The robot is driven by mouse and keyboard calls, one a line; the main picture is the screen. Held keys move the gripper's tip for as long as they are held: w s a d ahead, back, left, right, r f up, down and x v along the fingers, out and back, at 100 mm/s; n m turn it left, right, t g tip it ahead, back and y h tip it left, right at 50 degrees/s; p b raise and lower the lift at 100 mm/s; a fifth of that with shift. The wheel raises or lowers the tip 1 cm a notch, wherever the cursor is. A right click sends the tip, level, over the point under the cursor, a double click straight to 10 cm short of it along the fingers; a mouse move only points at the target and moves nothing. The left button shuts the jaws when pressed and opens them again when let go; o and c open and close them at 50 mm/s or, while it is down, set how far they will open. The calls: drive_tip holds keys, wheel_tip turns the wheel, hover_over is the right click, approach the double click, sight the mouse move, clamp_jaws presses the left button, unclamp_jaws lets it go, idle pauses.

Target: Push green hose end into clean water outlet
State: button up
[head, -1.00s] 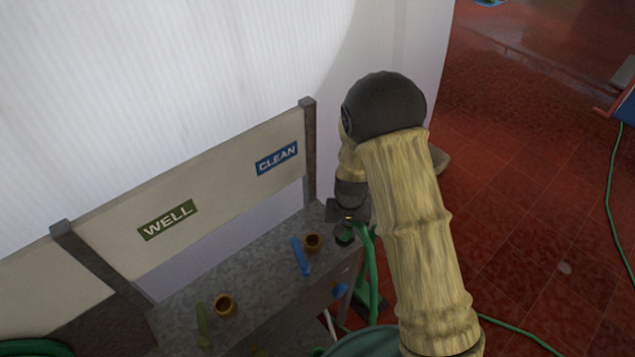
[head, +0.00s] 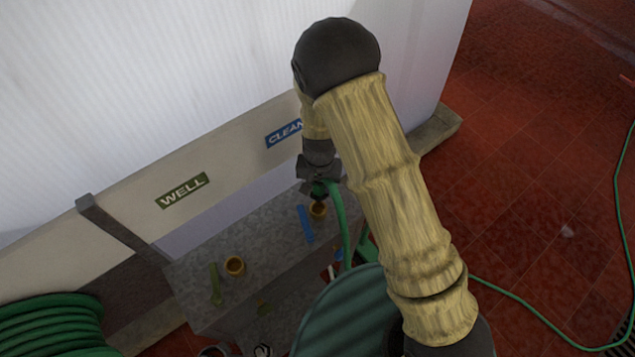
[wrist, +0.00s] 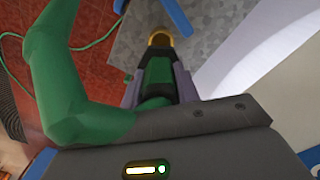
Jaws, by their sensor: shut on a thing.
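My gripper (head: 316,183) is shut on the green hose end (wrist: 158,75), which sits between its grey fingers in the wrist view. The hose bends away to the left there and hangs down right of the gripper in the head view. The clean water outlet (head: 318,210) is a brass ring on the grey bench, under the blue CLEAN sign (head: 284,133). The hose end is just above it in the head view. In the wrist view the outlet (wrist: 160,36) shows just past the hose tip; whether they touch I cannot tell.
A blue lever (head: 305,224) stands left of the clean outlet. A second brass outlet (head: 235,266) with a green lever (head: 215,284) is under the WELL sign (head: 182,190). A coiled green hose (head: 45,322) lies at lower left. Red tiled floor is open at right.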

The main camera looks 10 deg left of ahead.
drive_tip(key=shift+a+f+b, duration=0.1)
drive_tip(key=shift+f+b, duration=1.35)
drive_tip(key=shift+f, duration=0.55)
drive_tip(key=shift+w+f, duration=0.1)
drive_tip(key=shift+f, duration=0.2)
drive_tip(key=shift+f+b, duration=1.3)
drive_tip(key=shift+f, duration=0.15)
drive_tip(key=shift+f+b, duration=0.45)
drive_tip(key=shift+f, duration=0.25)
drive_tip(key=shift+f, duration=0.3)
drive_tip(key=shift+f+b, duration=0.3)
drive_tip(key=shift+b, duration=0.15)
drive_tip(key=o, duration=1.1)
drive_tip(key=shift+c, duration=0.2)
